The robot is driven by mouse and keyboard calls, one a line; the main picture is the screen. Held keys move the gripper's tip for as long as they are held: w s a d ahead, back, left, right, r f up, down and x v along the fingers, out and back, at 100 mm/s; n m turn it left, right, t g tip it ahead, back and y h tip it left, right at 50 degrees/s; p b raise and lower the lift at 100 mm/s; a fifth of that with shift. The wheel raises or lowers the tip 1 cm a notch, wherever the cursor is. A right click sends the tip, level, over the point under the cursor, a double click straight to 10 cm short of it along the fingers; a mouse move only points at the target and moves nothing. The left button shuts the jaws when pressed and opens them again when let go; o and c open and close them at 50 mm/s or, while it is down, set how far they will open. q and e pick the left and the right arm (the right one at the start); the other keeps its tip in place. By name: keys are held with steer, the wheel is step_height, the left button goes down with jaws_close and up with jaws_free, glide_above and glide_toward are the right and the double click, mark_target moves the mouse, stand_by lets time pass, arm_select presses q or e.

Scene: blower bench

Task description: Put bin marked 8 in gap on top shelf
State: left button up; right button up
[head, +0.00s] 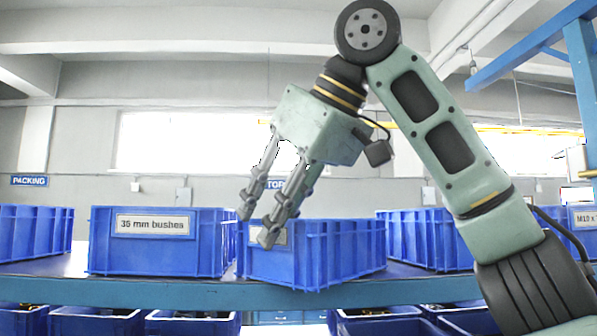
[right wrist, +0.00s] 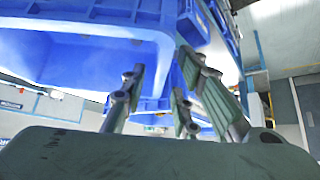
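A blue bin (head: 345,255) stands on the top shelf in the middle of the head view. It is turned at an angle, and its near corner juts over the shelf's front edge. Its label is mostly covered by my right gripper (head: 257,226), so I cannot read a number. The gripper's fingers point down at the bin's labelled face and are spread apart, with nothing seen clamped between them. In the right wrist view the fingers (right wrist: 155,90) are apart close to blue bin walls; contact is unclear. My left gripper is not in view.
More bins line both ends. The blue shelf edge (head: 180,293) runs across, with several filled bins (head: 195,322) below.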

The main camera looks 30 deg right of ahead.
steer(key=v, duration=1.1)
